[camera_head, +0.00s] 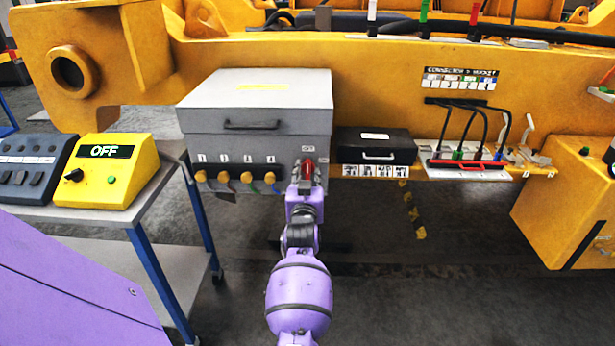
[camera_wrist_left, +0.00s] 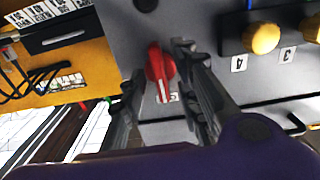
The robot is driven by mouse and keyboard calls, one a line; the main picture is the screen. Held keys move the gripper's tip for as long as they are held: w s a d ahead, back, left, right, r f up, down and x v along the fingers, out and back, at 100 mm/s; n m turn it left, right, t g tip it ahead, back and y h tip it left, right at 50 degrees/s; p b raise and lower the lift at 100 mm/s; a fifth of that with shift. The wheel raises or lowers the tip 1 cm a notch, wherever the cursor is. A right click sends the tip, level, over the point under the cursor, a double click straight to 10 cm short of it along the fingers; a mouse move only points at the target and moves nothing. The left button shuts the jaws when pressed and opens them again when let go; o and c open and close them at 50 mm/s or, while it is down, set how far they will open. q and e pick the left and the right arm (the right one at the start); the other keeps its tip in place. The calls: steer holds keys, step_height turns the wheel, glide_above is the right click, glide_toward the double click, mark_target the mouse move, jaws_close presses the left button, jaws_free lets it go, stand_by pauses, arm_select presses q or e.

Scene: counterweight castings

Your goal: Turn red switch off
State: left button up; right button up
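The red switch (camera_head: 308,167) is a small rotary knob at the right end of the front of a grey box (camera_head: 312,110). In the left wrist view the red switch (camera_wrist_left: 155,65) shows a white line pointing down the picture, beside a small label too small to read surely. My left gripper (camera_head: 306,178) is right in front of the knob in the head view. In the wrist view my left gripper (camera_wrist_left: 158,85) has its fingers apart, one on each side of the knob. The right finger is close to it; contact cannot be told. My right gripper is not in view.
Several yellow knobs (camera_head: 247,177) sit left of the switch on the same panel. A black case (camera_head: 376,140) stands to its right. A yellow box (camera_head: 107,170) with a display reading OFF stands on a grey cart (camera_head: 165,190). A connector panel (camera_head: 465,172) with cables is further right.

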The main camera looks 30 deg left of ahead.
arm_select(q)
steer(key=v, duration=1.2)
steer(key=shift+f, duration=0.15)
